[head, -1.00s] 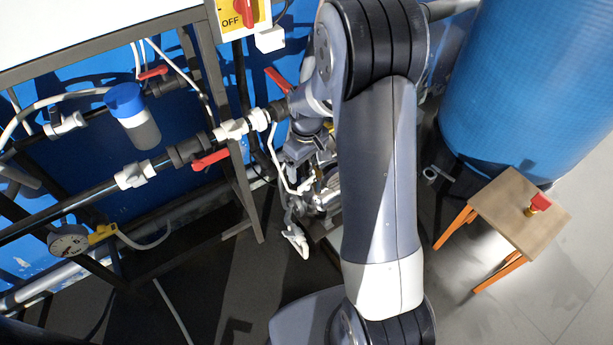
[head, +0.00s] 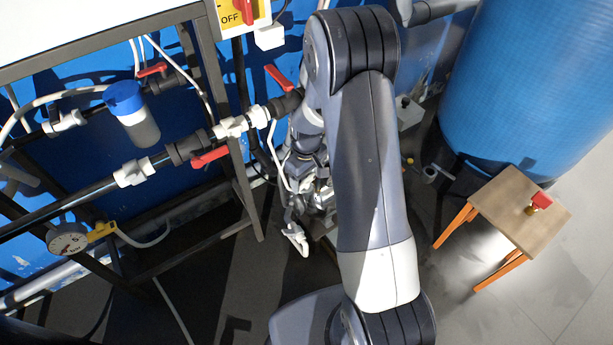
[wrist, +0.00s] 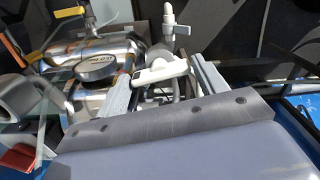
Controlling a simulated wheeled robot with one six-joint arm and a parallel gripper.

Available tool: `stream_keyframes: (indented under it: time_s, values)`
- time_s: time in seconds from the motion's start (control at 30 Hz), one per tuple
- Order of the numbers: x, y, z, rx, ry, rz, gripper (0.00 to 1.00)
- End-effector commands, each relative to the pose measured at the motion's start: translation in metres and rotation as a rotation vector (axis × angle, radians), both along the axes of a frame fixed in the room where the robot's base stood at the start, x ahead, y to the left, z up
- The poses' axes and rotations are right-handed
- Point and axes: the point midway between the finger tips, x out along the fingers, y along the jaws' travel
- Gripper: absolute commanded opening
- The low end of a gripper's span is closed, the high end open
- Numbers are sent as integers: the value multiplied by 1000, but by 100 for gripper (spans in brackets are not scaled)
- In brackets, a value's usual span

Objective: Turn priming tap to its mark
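In the wrist view, a white lever handle (wrist: 160,72), which looks like the priming tap's, lies crosswise between the two fingers of my gripper (wrist: 161,70). The fingers are wide apart, one on each side of the handle. I cannot tell whether either finger touches it. A shiny steel pump body (wrist: 95,50) with a black round cap (wrist: 95,68) is just left of the handle. I cannot make out a mark. In the head view my arm hides most of the pump and the handle.
A white fitting (wrist: 176,28) stands behind the handle; a white nozzle (head: 297,240) hangs low in the head view. Pipes with red-handled valves (head: 210,156) and a frame leg (head: 243,190) are at left. A blue tank (head: 535,80) and small stool (head: 500,205) are right.

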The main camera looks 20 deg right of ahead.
Motion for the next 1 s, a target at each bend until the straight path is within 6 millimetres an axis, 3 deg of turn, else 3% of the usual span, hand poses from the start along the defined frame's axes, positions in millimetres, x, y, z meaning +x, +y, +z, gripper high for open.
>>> stream_keyframes:
  time_s: [0.33,0.8,1.0]
  values:
    - [0,0,0,0,0,0,39]
    - [0,0,0,0,-1,-207,39]
    - [0,0,0,0,-1,-216,39]
